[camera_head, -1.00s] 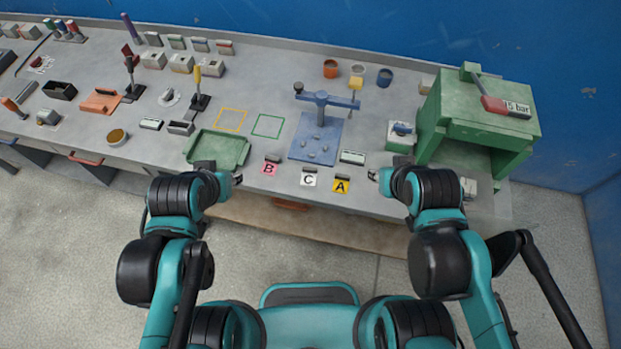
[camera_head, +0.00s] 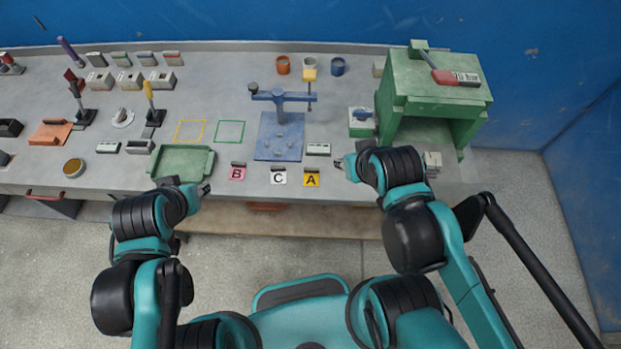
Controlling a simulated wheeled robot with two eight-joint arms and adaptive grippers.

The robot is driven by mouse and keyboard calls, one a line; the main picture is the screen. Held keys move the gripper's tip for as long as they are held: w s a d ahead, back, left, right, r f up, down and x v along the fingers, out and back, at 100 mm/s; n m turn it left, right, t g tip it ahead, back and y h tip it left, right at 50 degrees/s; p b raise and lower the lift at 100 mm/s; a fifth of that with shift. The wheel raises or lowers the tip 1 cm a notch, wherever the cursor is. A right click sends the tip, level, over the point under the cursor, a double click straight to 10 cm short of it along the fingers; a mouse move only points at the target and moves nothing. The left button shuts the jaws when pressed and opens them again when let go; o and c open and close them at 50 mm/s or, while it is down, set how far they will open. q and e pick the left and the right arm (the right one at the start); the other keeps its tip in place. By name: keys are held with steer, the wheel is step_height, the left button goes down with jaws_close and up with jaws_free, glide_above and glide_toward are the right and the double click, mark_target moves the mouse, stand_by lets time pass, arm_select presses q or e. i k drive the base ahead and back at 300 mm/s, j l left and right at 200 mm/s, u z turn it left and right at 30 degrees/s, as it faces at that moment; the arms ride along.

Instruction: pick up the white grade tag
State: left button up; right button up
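The white grade tag (camera_head: 278,177), marked C, lies near the front edge of the bench. A pink tag (camera_head: 237,173) marked B is to its left, and a yellow tag (camera_head: 311,179) marked A is to its right. Each tag has a dark piece at its top edge. My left gripper (camera_head: 204,189) is at the bench's front edge, left of the pink tag and apart from it. My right gripper (camera_head: 340,163) is right of the yellow tag, apart from it. Both grippers are too small to show their finger opening.
A green tray (camera_head: 182,161) lies behind my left gripper. A blue press (camera_head: 280,136) stands behind the tags. A green box-shaped machine (camera_head: 432,101) stands at the right. Yellow and green outlined squares on the bench are empty.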

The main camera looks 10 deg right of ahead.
mark_target(278, 173)
steer(key=i+j+z, duration=0.15)
steer(key=j+z, duration=0.2)
steer(key=i+j+z, duration=0.15)
steer(key=j+z, duration=0.6)
steer(key=i+j, duration=0.05)
steer(key=j, duration=0.1)
